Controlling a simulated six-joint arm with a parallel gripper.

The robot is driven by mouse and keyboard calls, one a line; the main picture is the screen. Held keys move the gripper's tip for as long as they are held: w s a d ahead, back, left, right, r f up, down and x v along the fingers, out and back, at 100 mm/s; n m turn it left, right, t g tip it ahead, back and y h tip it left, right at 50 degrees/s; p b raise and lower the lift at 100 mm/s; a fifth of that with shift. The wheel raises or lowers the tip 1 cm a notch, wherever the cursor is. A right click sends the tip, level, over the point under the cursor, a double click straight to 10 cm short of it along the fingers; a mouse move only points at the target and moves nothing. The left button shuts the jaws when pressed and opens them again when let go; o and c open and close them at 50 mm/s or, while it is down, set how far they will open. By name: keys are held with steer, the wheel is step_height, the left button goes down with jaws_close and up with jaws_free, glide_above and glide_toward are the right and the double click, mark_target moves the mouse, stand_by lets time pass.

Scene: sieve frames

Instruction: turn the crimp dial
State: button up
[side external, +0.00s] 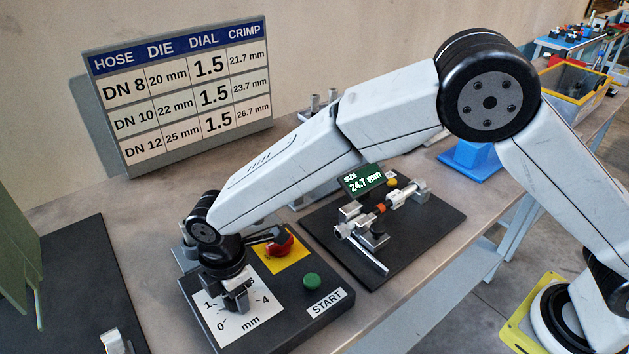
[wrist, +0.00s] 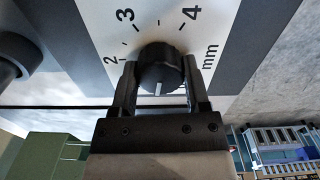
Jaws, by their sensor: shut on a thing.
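The crimp dial, a black round knob (wrist: 160,66), sits on a white scale plate (side external: 214,325) on the dark control box (side external: 331,321). My gripper (side external: 236,297) points down over the plate and hides most of the knob in the side view. In the wrist view my gripper (wrist: 159,84) has one finger on each side of the knob and is shut on it. A white pointer line on the knob faces the bottom of the wrist picture, away from the visible 2, 3 and 4. The marks on that side are hidden there.
A red emergency knob (side external: 279,243) on a yellow plate and a green START button (side external: 310,281) are close by. A chart (side external: 182,92) lists DIAL 1.5 for every hose. A display (side external: 363,183) reads 24.7 mm above a gauge fixture on a black board (side external: 437,232).

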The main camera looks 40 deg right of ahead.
steer(key=shift+n, duration=0.8)
steer(key=o, duration=1.3)
steer(key=shift+r, duration=0.15)
steer(key=shift+r, duration=3.8)
